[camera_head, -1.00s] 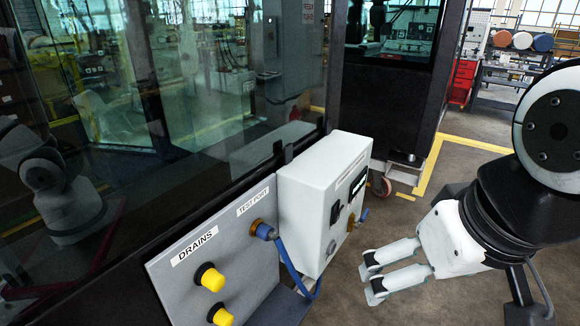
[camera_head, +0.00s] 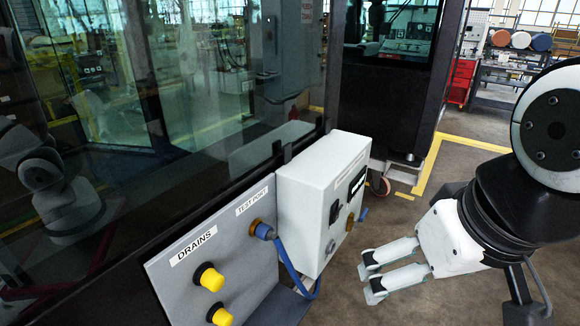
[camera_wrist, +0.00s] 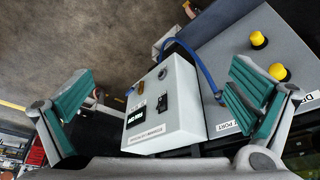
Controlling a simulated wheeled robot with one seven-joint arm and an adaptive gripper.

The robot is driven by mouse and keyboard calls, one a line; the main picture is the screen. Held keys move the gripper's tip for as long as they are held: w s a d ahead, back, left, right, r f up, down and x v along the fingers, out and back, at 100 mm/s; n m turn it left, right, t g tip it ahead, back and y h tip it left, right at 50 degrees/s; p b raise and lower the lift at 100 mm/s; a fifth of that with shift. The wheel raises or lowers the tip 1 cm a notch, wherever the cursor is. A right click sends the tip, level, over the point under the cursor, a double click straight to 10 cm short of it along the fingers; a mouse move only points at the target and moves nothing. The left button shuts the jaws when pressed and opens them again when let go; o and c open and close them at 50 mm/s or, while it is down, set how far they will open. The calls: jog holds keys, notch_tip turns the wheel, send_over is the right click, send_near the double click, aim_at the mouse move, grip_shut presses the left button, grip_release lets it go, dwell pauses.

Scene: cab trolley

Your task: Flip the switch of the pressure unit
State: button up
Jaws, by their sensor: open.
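The pressure unit (camera_head: 318,190) is a white box mounted beside the grey panel. Its side face carries a dark display, a black switch (camera_head: 335,212) and a round fitting, seen at a slant. In the wrist view the unit (camera_wrist: 170,128) lies between my fingers, farther off, with the black switch (camera_wrist: 162,102) and the display (camera_wrist: 135,116) facing me. The switch position is too small to tell. My gripper (camera_head: 370,277) is open and empty, to the right of the unit and apart from it. Its two teal-padded fingers (camera_wrist: 160,100) are spread wide in the wrist view.
The grey panel (camera_head: 160,272), labelled DRAINS and TEST PORT, has two yellow knobs (camera_head: 211,279). A blue hose (camera_head: 291,272) runs from the test port below the unit. A glass cab wall stands behind. Open floor (camera_head: 400,225) lies right of the unit.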

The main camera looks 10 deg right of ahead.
jog(key=shift+c, duration=0.2)
jog(key=shift+w+r, duration=0.1)
jog(key=shift+w, duration=0.05)
jog(key=c, duration=0.9)
jog(key=shift+w+a+r+m+p, duration=0.15)
jog(key=shift+w+a+m+p, duration=0.15)
jog(key=shift+m, duration=0.2)
jog(key=c, duration=0.5)
jog(key=shift+w+a+r+m+g+y+p, duration=0.2)
jog(key=shift+w+m+y+p, duration=0.15)
jog(key=shift+w+m, duration=0.15)
jog(key=shift+w+a+r+m+g+y+p, duration=0.1)
jog(key=shift+w+r+m+g+y+p, duration=0.15)
jog(key=shift+w+m+p, duration=0.25)
jog(key=c, duration=0.9)
jog(key=m, duration=0.1)
jog(key=w+m, duration=0.1)
jog(key=w+m+y+p, duration=0.1)
jog(key=shift+w+a+r, duration=0.25)
grip_shut()
jog(key=w+d+f+m+t+y+p, duration=0.1)
jog(key=w+d+f+m+p, duration=0.2)
jog(key=w+d+m, duration=0.3)
jog(key=w+d+f+m+y+p, duration=0.2)
jog(key=w+d+f+m+p, duration=0.2)
jog(key=m, duration=1)
jog(key=shift+w+d+f+t+p, duration=0.35)
jog(key=shift+w+d+f, duration=0.65)
jog(key=shift+w, duration=1.3)
